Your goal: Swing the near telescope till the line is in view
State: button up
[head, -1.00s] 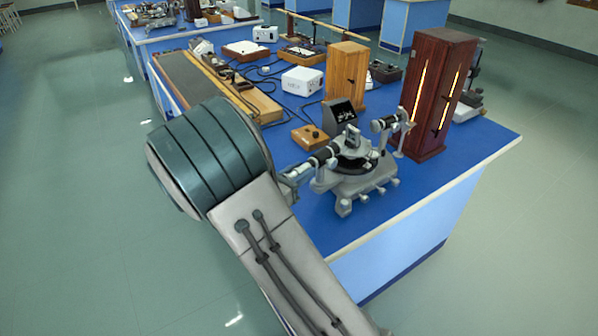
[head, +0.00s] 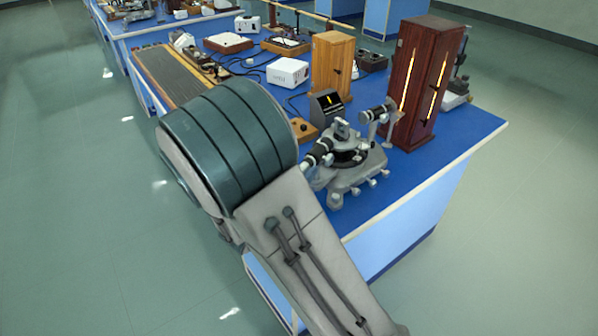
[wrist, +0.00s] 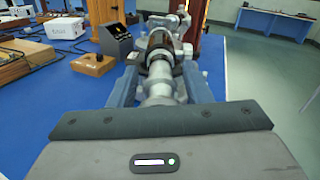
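The spectrometer (head: 345,180) stands on the blue bench, a grey metal base with a central table. Its near telescope (head: 318,153) is a black and silver tube pointing toward my arm. In the wrist view the near telescope (wrist: 160,82) runs between the two blue-grey fingers of my gripper (wrist: 160,78), which is shut on it. My forearm hides most of the gripper in the head view. A small dark display (head: 327,103) behind the spectrometer shows a yellow upright line; it also shows in the wrist view (wrist: 117,40).
A dark red lamp cabinet (head: 425,80) with glowing slits stands right of the spectrometer. A light wooden box (head: 332,68), a white unit (head: 288,71) and a small wooden block with a knob (wrist: 94,64) stand behind. Open floor lies left and right.

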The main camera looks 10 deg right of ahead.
jog(key=v, duration=1.4)
jog(key=shift+b, duration=0.45)
jog(key=s+d+m+g+y, duration=0.4)
jog(key=s+d+m+g, duration=0.5)
jog(key=d+m+g, duration=0.6)
notch_tip(320, 180, up, 5)
jog(key=s+a+m+t+y+p, duration=0.1)
jog(key=m+t+y, duration=0.4)
jog(key=m, duration=0.9)
jog(key=s+a+y, duration=0.1)
jog(key=y, duration=0.2)
jog(key=shift+s+a+y, duration=0.3)
jog(key=shift+s+y, duration=0.05)
jog(key=shift+y, duration=0.05)
